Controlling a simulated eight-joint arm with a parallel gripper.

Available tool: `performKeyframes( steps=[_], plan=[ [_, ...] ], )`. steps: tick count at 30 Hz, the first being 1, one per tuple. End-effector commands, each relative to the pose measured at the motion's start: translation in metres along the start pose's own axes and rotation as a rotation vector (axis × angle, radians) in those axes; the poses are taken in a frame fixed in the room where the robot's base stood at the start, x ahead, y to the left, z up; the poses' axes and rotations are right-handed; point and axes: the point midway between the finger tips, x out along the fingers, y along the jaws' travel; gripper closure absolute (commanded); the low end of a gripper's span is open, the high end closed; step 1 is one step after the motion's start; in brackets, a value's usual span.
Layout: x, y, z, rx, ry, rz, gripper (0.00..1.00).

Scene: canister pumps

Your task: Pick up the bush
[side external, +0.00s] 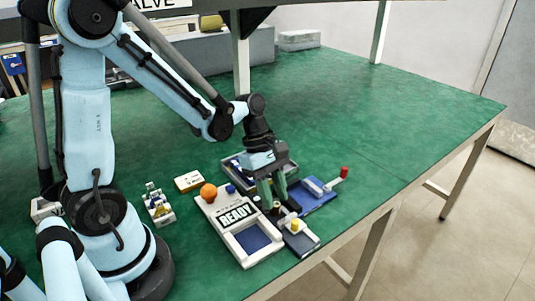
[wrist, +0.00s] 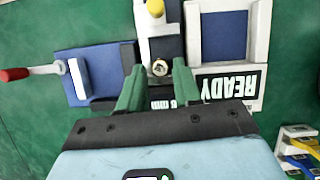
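The bush looks to be the small round metallic piece with a dark centre (wrist: 160,68), seen end-on in the wrist view. It sits in a white and dark block (wrist: 163,48) that has a yellow knob (wrist: 155,8) at its far end. My gripper (wrist: 159,67) has its two green fingers apart, one on each side of the piece, with a gap visible on both sides. In the side external view my gripper (side external: 279,206) points down over the same block, and its fingers hide most of the piece. I cannot tell its height above the block.
A white board marked READY (side external: 238,215) with a blue recess lies beside the block. A blue plate with a red-ended lever (side external: 318,192) is on the other side. An orange ball (side external: 208,192) and a grey tray (side external: 287,168) are close by.

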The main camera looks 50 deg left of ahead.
Motion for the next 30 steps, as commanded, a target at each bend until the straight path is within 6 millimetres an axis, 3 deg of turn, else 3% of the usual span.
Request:
performKeyframes(
  steps=[4, 13, 14, 18, 30],
  plan=[
    [0.016, 0.001, 0.001, 0.004, 0.005, 0.007, 0.67],
    [0.019, 0.001, 0.000, 0.002, 0.009, 0.008, 0.67],
    [0.019, 0.001, 0.000, 0.002, 0.009, 0.008, 0.80],
    [0.019, 0.001, 0.000, 0.003, 0.009, 0.008, 1.00],
    [0.018, 0.001, 0.001, 0.005, 0.009, 0.008, 1.00]
  ],
)
